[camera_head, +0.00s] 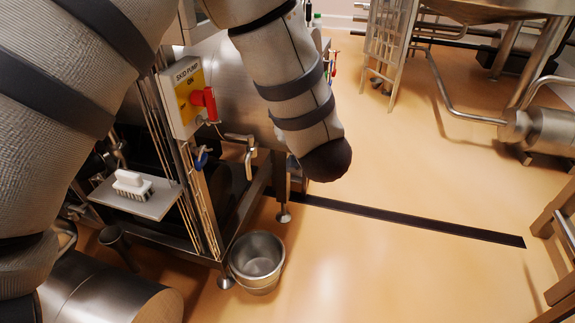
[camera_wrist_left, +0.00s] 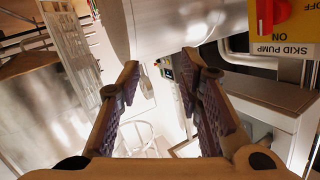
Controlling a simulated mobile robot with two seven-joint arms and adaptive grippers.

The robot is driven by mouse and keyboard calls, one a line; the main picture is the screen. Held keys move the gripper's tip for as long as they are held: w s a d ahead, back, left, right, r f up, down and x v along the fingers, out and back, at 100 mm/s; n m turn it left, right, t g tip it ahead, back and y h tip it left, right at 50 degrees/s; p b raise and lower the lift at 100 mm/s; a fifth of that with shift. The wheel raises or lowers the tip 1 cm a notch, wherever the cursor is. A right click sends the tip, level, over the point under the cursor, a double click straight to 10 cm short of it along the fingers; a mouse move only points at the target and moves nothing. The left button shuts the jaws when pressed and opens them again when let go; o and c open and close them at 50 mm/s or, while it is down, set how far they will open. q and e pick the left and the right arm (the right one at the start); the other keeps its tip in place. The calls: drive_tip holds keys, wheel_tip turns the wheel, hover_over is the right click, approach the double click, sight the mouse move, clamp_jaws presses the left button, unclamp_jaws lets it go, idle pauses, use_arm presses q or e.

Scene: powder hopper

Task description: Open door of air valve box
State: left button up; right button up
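No box that I can clearly identify as the air valve box or its door shows in either view. My left gripper (camera_wrist_left: 162,62) is open in the left wrist view, its two fingers apart with nothing between them. In the head view my sleeved left arm comes in from the left, and a sleeved section ends in a dark rounded tip; no fingers show there. A pale box-like cabinet (camera_wrist_left: 262,92) lies beyond the right finger in the wrist view; I cannot tell what it is. My right gripper is in neither view.
A yellow SKID PUMP switch box (camera_head: 185,96) with a red handle (camera_head: 204,101) stands on the steel skid; its red switch (camera_wrist_left: 272,12) shows in the wrist view. A steel bucket (camera_head: 257,262) and brush (camera_head: 131,184) are near. The floor right of the bucket is clear.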

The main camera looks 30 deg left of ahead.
use_arm(q)
drive_tip(key=s+f+m+h, duration=0.1)
drive_tip(key=f+h, duration=0.1)
drive_tip(key=f, duration=0.4)
drive_tip(key=s+d+f+m+g+h, duration=0.1)
drive_tip(key=s+f, duration=0.1)
drive_tip(key=f, duration=0.4)
drive_tip(key=shift+s+d+f+m+h, duration=0.25)
drive_tip(key=shift+s+f+m+h, duration=0.05)
drive_tip(key=shift+f+h, duration=0.1)
